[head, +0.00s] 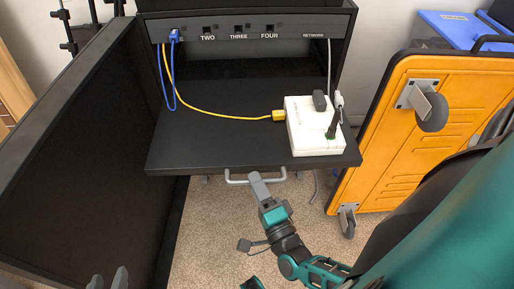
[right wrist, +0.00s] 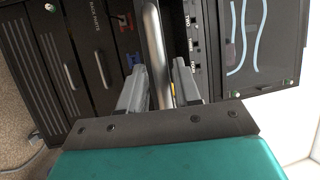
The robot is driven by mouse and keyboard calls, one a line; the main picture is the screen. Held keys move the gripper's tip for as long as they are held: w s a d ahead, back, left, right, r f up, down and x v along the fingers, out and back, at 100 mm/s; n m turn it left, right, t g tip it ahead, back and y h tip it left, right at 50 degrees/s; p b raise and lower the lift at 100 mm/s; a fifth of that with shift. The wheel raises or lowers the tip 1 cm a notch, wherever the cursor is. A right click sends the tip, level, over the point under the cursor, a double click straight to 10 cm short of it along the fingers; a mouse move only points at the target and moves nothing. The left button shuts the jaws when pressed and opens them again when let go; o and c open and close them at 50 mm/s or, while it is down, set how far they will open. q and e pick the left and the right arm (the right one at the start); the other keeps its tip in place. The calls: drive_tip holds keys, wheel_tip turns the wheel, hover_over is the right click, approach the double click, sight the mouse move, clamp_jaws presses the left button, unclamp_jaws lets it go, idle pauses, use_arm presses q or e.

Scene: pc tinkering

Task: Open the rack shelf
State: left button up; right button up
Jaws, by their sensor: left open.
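The black rack shelf (head: 225,150) sticks out from the rack, level, with a white power or network box (head: 312,140) on it. Its light metal handle (head: 236,180) is under the front edge and also shows as a bar in the right wrist view (right wrist: 153,35).
The open black rack door (head: 75,150) stands at the left. An orange wheeled cart (head: 415,140) is close at the right. Yellow (head: 225,114) and blue (head: 165,85) cables run above the shelf from the labelled port panel (head: 255,36).

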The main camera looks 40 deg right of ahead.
drive_tip(key=shift+o, duration=0.6)
drive_tip(key=v, duration=1.3)
